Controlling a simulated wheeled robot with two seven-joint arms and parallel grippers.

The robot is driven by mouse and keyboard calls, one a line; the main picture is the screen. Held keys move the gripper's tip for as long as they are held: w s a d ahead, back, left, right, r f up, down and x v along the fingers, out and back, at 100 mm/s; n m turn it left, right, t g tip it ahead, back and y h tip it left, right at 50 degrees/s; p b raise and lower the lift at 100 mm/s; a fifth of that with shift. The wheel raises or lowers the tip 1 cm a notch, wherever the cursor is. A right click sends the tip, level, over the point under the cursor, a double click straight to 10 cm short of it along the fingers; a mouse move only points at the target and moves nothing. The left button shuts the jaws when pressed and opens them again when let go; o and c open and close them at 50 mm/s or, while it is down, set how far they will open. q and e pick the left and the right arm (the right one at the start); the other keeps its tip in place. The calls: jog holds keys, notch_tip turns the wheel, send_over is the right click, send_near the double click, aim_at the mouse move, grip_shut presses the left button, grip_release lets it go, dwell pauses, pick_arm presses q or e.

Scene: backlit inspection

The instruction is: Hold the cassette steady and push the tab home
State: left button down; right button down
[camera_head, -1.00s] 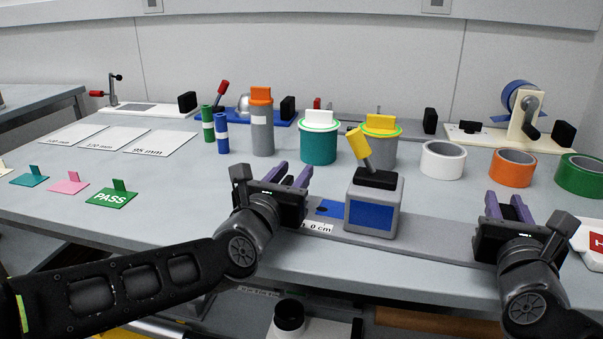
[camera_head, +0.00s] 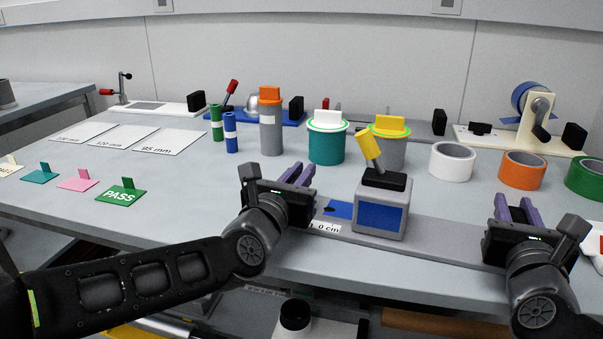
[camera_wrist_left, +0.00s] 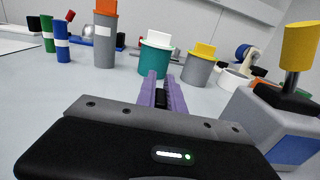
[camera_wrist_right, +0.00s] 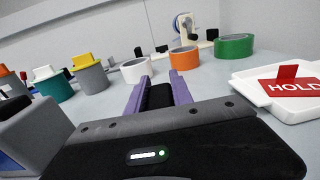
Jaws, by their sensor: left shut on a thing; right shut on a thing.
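My left gripper (camera_head: 299,174) is above the bench, left of a grey block. It is shut on a small dark thing (camera_wrist_left: 162,97) between its purple fingers. My right gripper (camera_head: 516,209) is over the right end of a grey strip, shut on a dark thing (camera_wrist_right: 160,96). I cannot tell which thing is the cassette or the tab. The grey block (camera_head: 398,231), with a blue front and a tilted yellow handle (camera_head: 369,150), stands on the strip between the grippers. A flat blue piece (camera_head: 339,209) lies left of it, partly hidden.
Behind stand a grey canister (camera_head: 271,140), a teal jar (camera_head: 326,149) and a yellow-topped jar (camera_head: 392,153). White (camera_head: 452,164) and orange (camera_head: 521,172) tape rolls are at right. A white tray with a red HOLD card (camera_wrist_right: 292,87) lies right of my right gripper.

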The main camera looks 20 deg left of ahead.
dwell(0.9)
pick_arm(q)
jog(key=d, duration=0.5)
jog(key=s+d, duration=0.1)
jog(key=d, duration=0.2)
jog(key=shift+d, duration=0.25)
jog(key=c, duration=1.4)
grip_release()
jog(key=shift+c, duration=0.2)
